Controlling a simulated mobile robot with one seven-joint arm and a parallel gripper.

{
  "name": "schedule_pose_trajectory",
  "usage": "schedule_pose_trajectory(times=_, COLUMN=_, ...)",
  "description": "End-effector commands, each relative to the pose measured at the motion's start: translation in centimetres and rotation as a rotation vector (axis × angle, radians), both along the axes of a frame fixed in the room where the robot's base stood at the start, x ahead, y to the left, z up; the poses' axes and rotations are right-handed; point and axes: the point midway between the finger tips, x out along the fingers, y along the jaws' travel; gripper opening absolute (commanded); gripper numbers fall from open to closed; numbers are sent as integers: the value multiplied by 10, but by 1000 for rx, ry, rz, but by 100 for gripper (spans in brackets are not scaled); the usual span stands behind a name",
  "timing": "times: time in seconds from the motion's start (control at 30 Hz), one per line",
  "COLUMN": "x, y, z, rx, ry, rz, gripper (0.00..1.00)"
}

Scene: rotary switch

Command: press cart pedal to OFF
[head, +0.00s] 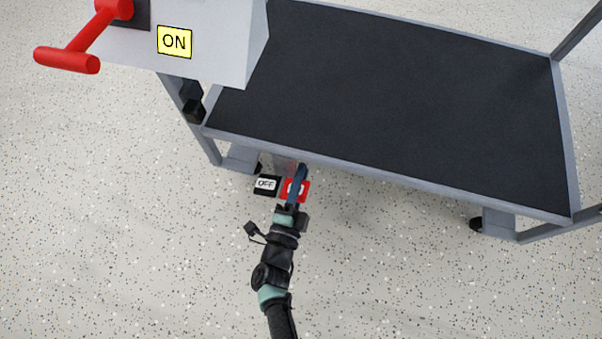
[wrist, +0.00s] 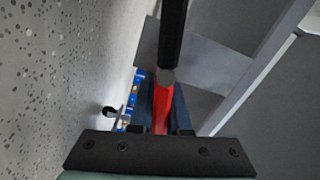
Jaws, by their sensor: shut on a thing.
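The black pedal with a white OFF label (head: 266,185) sits low at the cart's near left edge in the head view. The red pedal (head: 304,187) is right beside it, its label mostly covered by my gripper (head: 299,172). My gripper reaches down over the red pedal, not over the OFF pedal. In the wrist view the red piece (wrist: 162,108) lies between the dark blue fingers (wrist: 162,120), and the jaws are shut on it. A black bar (wrist: 173,35) runs above it in that view; I cannot tell what it is.
The cart (head: 400,90) has a dark deck and grey frame. A white box with a yellow ON label (head: 174,42) and a red lever (head: 85,38) stands at upper left. A caster (head: 476,224) shows at lower right. The speckled floor in front is clear.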

Motion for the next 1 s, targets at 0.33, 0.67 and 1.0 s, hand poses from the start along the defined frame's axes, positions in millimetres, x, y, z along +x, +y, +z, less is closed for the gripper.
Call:
schedule_pose_trajectory(times=0.33, x=-1, y=-1, z=1, rx=-11, ry=1, rz=-3, gripper=0)
schedule_pose_trajectory(times=0.67, x=0, y=-1, z=1, rx=-9, ry=1, rz=-2, gripper=45)
schedule_pose_trajectory(times=1.0, x=-14, y=4, z=2, rx=-9, ry=5, rz=0, gripper=45)
